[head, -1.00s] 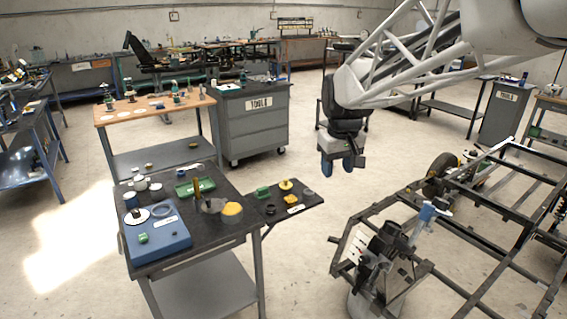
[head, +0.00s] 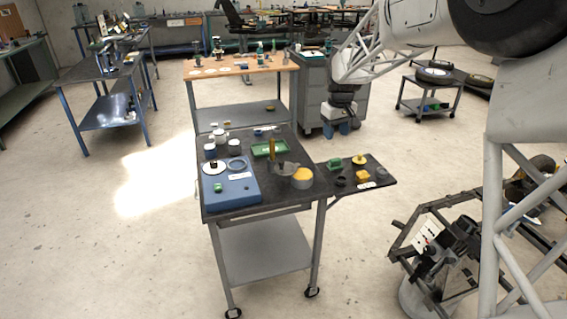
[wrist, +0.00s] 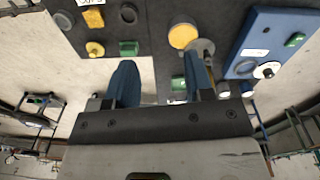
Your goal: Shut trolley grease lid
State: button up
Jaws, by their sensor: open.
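A round grease tin with yellow grease (head: 302,179) stands at the right front of the black-topped trolley (head: 225,208). Its yellow top also shows in the wrist view (wrist: 183,36). A grey round lid (head: 284,168) is beside the tin, raised, with the yellow grease uncovered; it also shows in the wrist view (wrist: 203,47). I cannot see its hinge clearly. My gripper (head: 337,129) points down beyond the trolley's back right, apart from the tin. In the wrist view, my gripper (wrist: 160,82) is open, with nothing between its blue fingers.
An amber upright rod (head: 271,146) and green tray (head: 268,149) are near the lid. A blue box (head: 231,190) sits at the trolley's left. A side shelf (head: 378,172) holds small yellow, green and dark parts. A metal frame (head: 425,215) stands to the right.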

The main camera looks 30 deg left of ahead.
aim_at(281, 161)
jog(key=w+a+f+n, duration=0.1)
jog(key=a+f, duration=0.3)
jog(key=a, duration=0.3)
jog(key=w+a+f+n, duration=0.1)
jog(key=a+f, duration=0.3)
jog(key=a, duration=0.3)
jog(key=w+a+f+n, duration=0.1)
jog(key=a+f, duration=0.4)
jog(key=a, duration=0.2)
jog(key=shift+f+g, duration=0.1)
jog(key=shift+g, duration=0.2)
jog(key=shift+f, duration=0.15)
jog(key=shift+f, duration=3.75)
jog(key=shift+c, duration=0.3)
grip_shut()
